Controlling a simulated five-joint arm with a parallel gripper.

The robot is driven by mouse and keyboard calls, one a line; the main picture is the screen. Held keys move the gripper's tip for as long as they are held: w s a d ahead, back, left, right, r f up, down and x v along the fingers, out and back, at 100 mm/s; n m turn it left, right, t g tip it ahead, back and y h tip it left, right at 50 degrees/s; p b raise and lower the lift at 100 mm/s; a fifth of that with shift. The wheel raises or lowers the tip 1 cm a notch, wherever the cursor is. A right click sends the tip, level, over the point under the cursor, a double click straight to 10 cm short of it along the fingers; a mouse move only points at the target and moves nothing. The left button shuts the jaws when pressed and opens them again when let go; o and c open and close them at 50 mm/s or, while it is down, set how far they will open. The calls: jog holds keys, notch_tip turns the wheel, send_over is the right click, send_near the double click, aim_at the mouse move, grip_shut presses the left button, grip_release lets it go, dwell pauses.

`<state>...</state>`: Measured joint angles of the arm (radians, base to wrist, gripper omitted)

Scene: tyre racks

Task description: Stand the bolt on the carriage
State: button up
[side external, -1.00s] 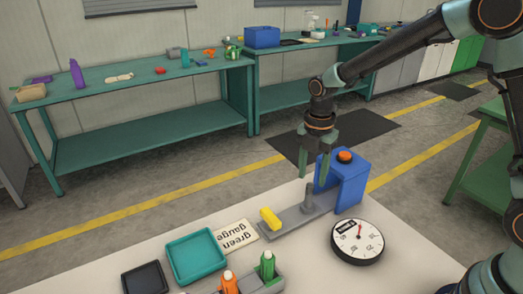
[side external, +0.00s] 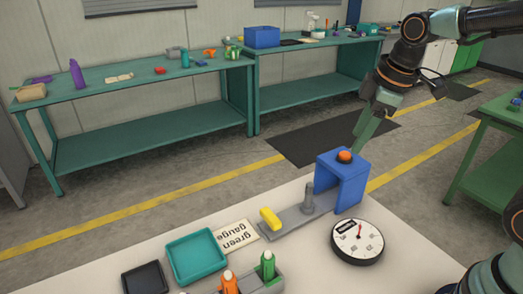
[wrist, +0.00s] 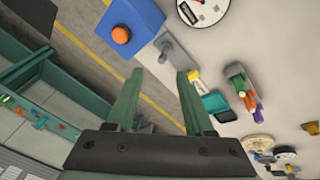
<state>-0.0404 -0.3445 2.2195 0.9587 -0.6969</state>
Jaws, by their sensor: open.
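The grey bolt (side external: 309,199) stands upright on the grey carriage strip (side external: 284,222), near the blue arch. It also shows in the wrist view (wrist: 167,49). A yellow block (side external: 270,219) sits at the strip's left end. My gripper (side external: 364,141) is open and empty, in the air beyond and above the blue arch, well apart from the bolt. In the wrist view, its two green fingers (wrist: 159,76) are spread with nothing between them.
The blue arch (side external: 352,188) with an orange button (side external: 344,156) stands at the strip's right end. A round dial (side external: 357,241) is in front.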

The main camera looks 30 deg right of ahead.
jog(key=shift+s+d+r+m+t, duration=0.1)
jog(key=shift+s+d+m+t, duration=0.2)
jog(key=shift+s+m, duration=0.85)
jog(key=shift+s+d+r+m+t, duration=0.15)
jog(key=shift+s+m+t, duration=0.3)
jog(key=shift+m, duration=1.2)
jog(key=shift+s+d+r+m+t, duration=0.1)
jog(key=shift+s+d+m+t, duration=0.15)
jog(key=shift+s+m, duration=0.95)
jog(key=shift+o, duration=0.4)
jog(key=shift+w, duration=0.25)
